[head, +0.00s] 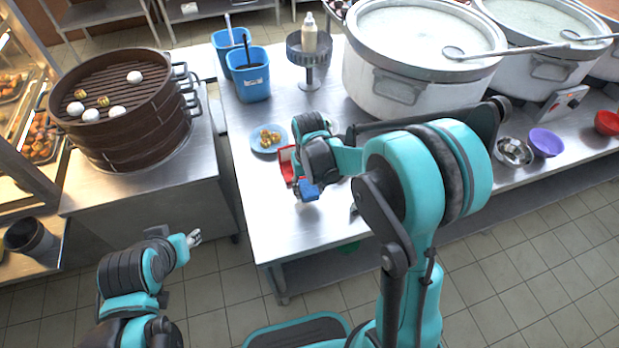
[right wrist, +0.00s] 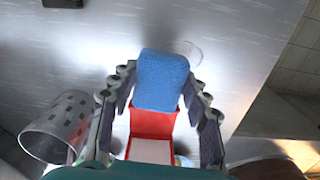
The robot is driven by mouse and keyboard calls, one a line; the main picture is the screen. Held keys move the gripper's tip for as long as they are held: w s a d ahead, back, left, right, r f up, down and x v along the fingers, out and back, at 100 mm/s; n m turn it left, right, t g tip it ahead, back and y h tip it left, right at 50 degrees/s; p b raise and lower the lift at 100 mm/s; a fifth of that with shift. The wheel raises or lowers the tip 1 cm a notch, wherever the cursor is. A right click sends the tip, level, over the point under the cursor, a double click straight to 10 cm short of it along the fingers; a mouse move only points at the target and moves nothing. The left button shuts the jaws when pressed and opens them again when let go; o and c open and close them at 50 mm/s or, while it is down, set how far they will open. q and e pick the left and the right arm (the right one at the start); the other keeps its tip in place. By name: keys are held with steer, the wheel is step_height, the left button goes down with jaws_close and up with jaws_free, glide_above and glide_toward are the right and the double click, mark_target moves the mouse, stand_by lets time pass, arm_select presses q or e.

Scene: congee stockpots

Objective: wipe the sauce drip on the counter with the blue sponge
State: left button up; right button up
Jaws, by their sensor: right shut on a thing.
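My right gripper (head: 309,186) is over the steel counter (head: 262,205), shut on the blue sponge (head: 310,191). In the right wrist view the sponge (right wrist: 161,80) sits between the two fingers (right wrist: 160,105), its far end sticking out past them. I cannot tell whether the sponge touches the counter. I can make out no coloured sauce drip. A faint round outline (right wrist: 188,50) shows on the counter just beyond the sponge in the right wrist view. My left gripper (head: 193,239) is low in front of the steamer stand, away from the sponge; its finger opening is unclear.
A red holder (head: 286,164) and a plate of food (head: 268,139) are beside my right gripper. Blue tubs (head: 251,82), a bottle stand (head: 309,60) and large pots (head: 394,91) stand behind. Bowls (head: 546,143) are at right. The counter's front left is clear.

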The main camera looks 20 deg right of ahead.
steer(key=shift+d+r, duration=0.1)
steer(key=shift+r, duration=0.5)
steer(key=shift+r+p, duration=1.1)
steer(key=shift+r, duration=0.15)
steer(key=shift+w+f, duration=0.1)
